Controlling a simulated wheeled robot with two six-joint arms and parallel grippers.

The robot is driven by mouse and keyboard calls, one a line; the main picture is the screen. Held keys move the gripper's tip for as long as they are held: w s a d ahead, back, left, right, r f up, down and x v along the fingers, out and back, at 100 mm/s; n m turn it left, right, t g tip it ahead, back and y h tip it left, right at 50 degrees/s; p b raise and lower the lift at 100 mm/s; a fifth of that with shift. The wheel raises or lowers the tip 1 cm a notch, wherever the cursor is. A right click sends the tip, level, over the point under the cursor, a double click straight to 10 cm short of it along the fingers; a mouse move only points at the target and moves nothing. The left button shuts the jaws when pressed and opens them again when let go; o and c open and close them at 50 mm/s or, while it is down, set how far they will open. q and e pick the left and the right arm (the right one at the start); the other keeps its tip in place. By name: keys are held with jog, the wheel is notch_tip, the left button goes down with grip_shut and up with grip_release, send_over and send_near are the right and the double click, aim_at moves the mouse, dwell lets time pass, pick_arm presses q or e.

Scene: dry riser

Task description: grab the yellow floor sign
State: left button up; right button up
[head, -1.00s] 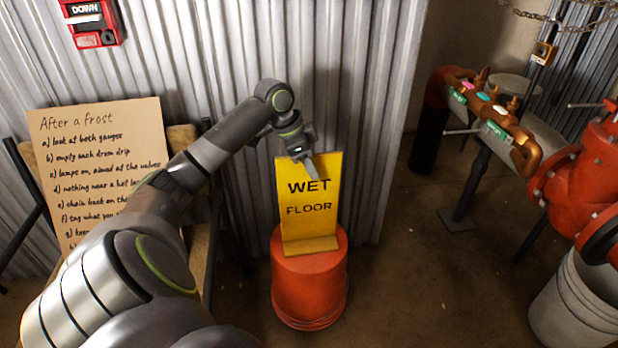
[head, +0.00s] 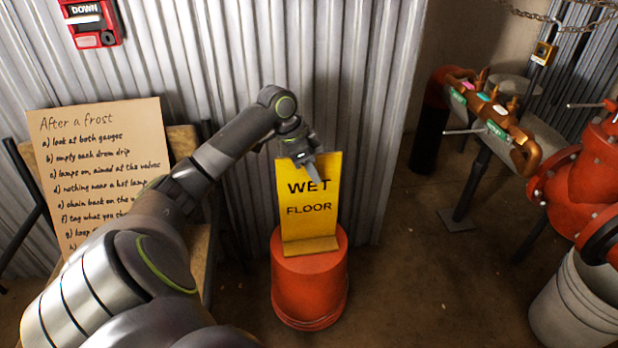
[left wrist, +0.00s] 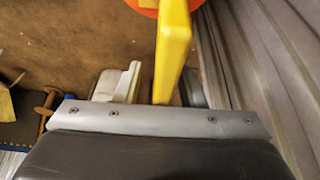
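The yellow floor sign (head: 307,222) reads "WET FLOOR" and stands upright on an upturned orange bucket (head: 309,285). My left gripper (head: 311,168) is at the sign's top edge, with one finger showing in front of its face. In the left wrist view the sign (left wrist: 173,45) runs edge-on between the fingers of the gripper (left wrist: 160,90). A gap shows between the left finger and the sign, so the gripper is open around it. My right gripper is not in view.
A corrugated metal wall (head: 345,70) stands close behind the sign. A handwritten board (head: 100,165) leans at the left. At the right are a bench with a brass fitting (head: 492,112), red valve piping (head: 580,180) and a white bucket (head: 575,305). Floor right of the orange bucket is clear.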

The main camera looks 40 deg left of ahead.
pick_arm(q)
jog(key=shift+f, duration=0.15)
dwell(0.4)
grip_shut()
dwell(1.4)
